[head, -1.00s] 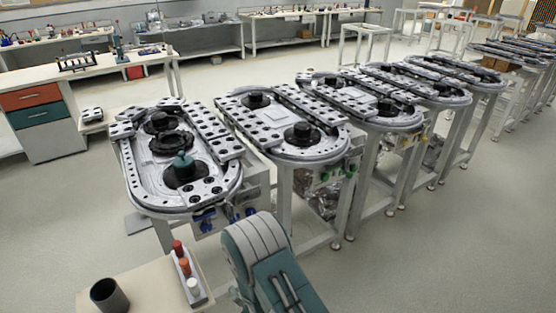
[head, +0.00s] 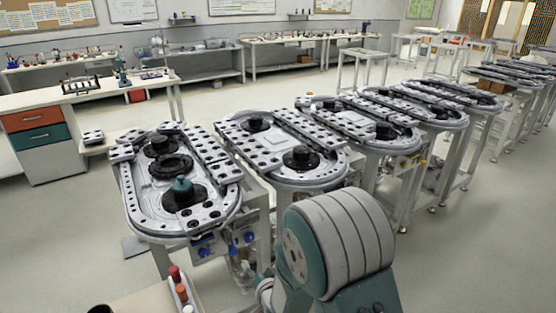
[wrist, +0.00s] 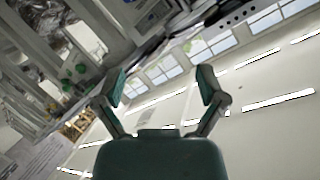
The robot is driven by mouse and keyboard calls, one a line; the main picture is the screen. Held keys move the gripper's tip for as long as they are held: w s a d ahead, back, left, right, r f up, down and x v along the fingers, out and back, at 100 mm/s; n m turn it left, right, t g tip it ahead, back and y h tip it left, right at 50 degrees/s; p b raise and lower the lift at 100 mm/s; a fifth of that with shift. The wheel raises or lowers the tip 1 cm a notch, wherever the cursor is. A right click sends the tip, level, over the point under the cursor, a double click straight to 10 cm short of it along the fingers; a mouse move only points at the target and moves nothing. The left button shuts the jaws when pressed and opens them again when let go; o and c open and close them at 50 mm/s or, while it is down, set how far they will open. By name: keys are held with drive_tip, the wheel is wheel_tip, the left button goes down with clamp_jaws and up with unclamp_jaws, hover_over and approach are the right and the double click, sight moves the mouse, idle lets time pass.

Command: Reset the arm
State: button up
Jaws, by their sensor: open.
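My gripper (wrist: 161,100) shows in the wrist view with its two fingers spread wide apart and nothing between them. Beyond it, the view is tilted and takes in ceiling lights, windows and part of a track stand. In the head view my grey and teal arm (head: 338,245) is folded up large at the bottom, right of centre. The gripper itself cannot be made out in the head view.
Ring track stations (head: 180,188) and (head: 282,150) stand close ahead, with several more receding right. A small table (head: 140,302) with a rack of bottles (head: 180,288) is at the bottom left. Open floor (head: 480,250) lies to the right.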

drive_tip(key=s+d+r+n+g+h, duration=0.1)
drive_tip(key=s+d+r+g+h, duration=0.15)
drive_tip(key=d+r, duration=0.45)
drive_tip(key=s+d+r+n+g+h, duration=0.1)
drive_tip(key=s+d+r, duration=0.3)
drive_tip(key=d+r, duration=0.3)
drive_tip(key=s+d+r+g+h, duration=0.1)
drive_tip(key=s+d+r+g, duration=0.1)
drive_tip(key=s, duration=0.7)
drive_tip(key=s+d+r+n+g+h, duration=0.1)
drive_tip(key=s+d+r, duration=0.3)
drive_tip(key=s, duration=0.6)
drive_tip(key=shift+d+r+g, duration=0.3)
drive_tip(key=shift+r+g, duration=0.35)
drive_tip(key=shift+r, duration=0.2)
